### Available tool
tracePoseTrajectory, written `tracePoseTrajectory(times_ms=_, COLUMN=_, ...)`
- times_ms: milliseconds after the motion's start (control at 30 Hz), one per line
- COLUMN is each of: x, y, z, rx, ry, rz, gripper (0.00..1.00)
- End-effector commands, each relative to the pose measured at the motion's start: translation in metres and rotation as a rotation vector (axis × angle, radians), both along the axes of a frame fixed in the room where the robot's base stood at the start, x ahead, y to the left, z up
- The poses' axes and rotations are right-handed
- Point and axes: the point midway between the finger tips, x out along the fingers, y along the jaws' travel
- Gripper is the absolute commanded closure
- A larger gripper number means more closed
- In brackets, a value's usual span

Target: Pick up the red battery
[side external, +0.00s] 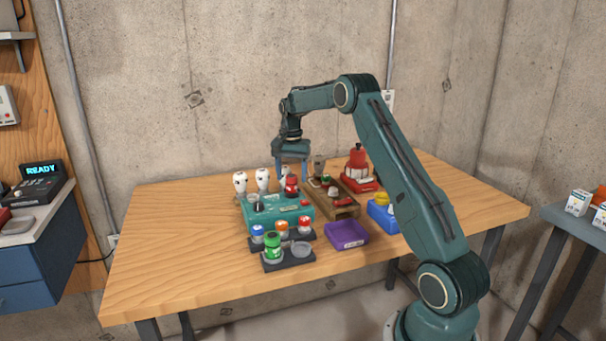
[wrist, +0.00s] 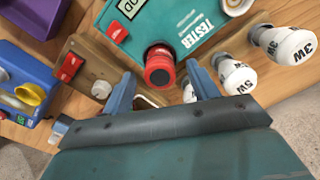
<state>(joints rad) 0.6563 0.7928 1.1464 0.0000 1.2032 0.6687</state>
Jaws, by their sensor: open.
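The red battery (side external: 291,186) stands upright at the teal tester box (side external: 262,209). In the wrist view, I see its dark round top end and red side (wrist: 159,68) beside the "TESTER" lettering. My gripper (side external: 291,174) is open and points down above the battery. In the wrist view, the blue fingertips of my gripper (wrist: 160,80) lie to the left and right of the battery, with gaps on both sides. I cannot tell how far the tips are above it. The battery's lower part is hidden.
White bulbs (wrist: 237,77) stand close to the right finger. A wooden tray (side external: 343,207) with a red switch (wrist: 68,67) lies beside the tester. A green battery (side external: 273,246) sits in a dark holder in front. A purple tray (side external: 346,235) and blue box (side external: 381,218) are nearby. The table's left is clear.

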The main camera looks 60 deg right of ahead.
Motion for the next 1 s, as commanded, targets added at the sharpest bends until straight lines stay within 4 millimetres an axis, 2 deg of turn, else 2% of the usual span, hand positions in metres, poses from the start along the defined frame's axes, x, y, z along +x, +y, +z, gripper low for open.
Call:
tracePoseTrajectory(times_ms=100, x=0.0, y=0.0, z=-0.012, rx=0.001, ry=0.001, rz=0.0, gripper=0.41)
tracePoseTrajectory(times_ms=233, x=0.0, y=0.0, z=-0.019, rx=0.0, ry=0.0, rz=0.0, gripper=0.41)
tracePoseTrajectory(times_ms=733, x=0.0, y=0.0, z=-0.019, rx=-0.001, ry=0.0, rz=0.0, gripper=0.41)
tracePoseTrajectory(times_ms=1000, x=0.0, y=0.0, z=-0.019, rx=-0.001, ry=0.0, rz=0.0, gripper=0.92)
